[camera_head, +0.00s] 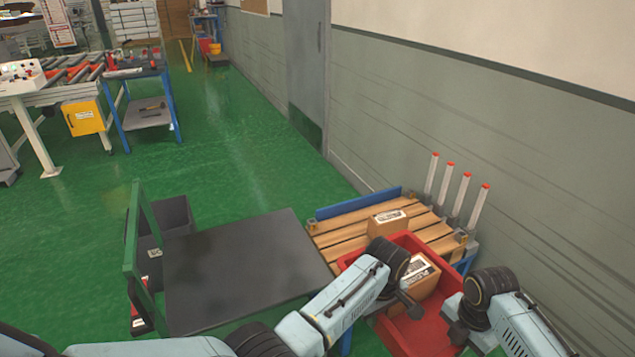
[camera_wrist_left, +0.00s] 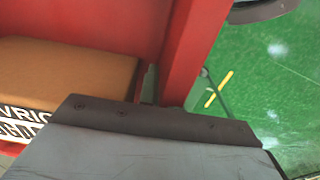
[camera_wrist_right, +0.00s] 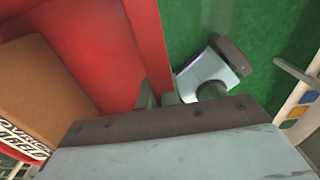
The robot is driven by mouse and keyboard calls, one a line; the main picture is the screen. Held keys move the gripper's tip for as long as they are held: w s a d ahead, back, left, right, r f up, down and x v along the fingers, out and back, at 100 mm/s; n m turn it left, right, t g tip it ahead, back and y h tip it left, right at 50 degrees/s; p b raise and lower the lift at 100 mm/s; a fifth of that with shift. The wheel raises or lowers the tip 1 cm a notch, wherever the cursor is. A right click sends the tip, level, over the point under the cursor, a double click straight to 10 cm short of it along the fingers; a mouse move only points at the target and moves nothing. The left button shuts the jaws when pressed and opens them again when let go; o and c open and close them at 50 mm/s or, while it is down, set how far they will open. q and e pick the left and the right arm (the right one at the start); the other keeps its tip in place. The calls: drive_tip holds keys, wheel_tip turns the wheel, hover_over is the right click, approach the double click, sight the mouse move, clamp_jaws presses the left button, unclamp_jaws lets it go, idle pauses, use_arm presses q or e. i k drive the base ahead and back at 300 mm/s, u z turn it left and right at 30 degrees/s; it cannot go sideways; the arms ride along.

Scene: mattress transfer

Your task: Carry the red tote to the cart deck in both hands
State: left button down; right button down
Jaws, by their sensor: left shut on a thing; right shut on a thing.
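The red tote (camera_head: 405,240) is at the lower right of the head view, in front of the wooden slatted stand, with a cardboard box (camera_head: 420,272) inside it. My left gripper (camera_head: 410,308) is shut on the tote's left side. My right gripper (camera_head: 459,333) is shut on its right side. Both wrist views show the tote's red wall (camera_wrist_left: 188,50) (camera_wrist_right: 148,45) running under the gripper bodies, which hide most of the fingers. The dark, flat cart deck (camera_head: 240,265) lies left of the tote and is empty. I cannot tell whether the tote touches the stand.
The cart has an upright green handle frame (camera_head: 146,240) on its left, beside a dark bin (camera_head: 176,216). Several red-tipped posts (camera_head: 447,188) stand along the wall. Green floor (camera_head: 240,165) beyond the cart is clear.

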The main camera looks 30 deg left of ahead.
sight(244, 260)
drive_tip(key=u, duration=0.5)
drive_tip(key=i, duration=0.75)
drive_tip(key=u, duration=0.85)
drive_tip(key=i, duration=0.35)
drive_tip(key=u, duration=0.35)
